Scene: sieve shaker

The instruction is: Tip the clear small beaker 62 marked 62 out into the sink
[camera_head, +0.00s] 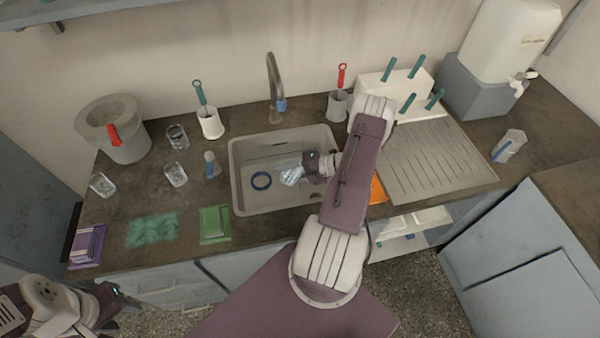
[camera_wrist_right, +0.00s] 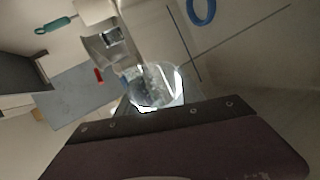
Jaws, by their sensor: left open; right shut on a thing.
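A clear small beaker (camera_head: 291,176) is held over the sink (camera_head: 240,194) in the head view, at the tip of my right gripper (camera_head: 306,171). The beaker looks tipped over, pointing left, and no marking on it can be read. It also shows in the right wrist view (camera_wrist_right: 155,86), just beyond the dark gripper body. My right gripper is shut on it. Whether anything is inside or flowing out cannot be told. My left gripper (camera_head: 112,297) is open, low at the left, away from the sink and in front of the counter.
A blue ring (camera_head: 261,181) lies in the sink. The faucet (camera_head: 274,85) stands behind it. Several clear glasses (camera_head: 176,174) stand left of the sink, near a grey pot (camera_head: 113,132). A ribbed drainboard (camera_head: 435,160) lies to the right.

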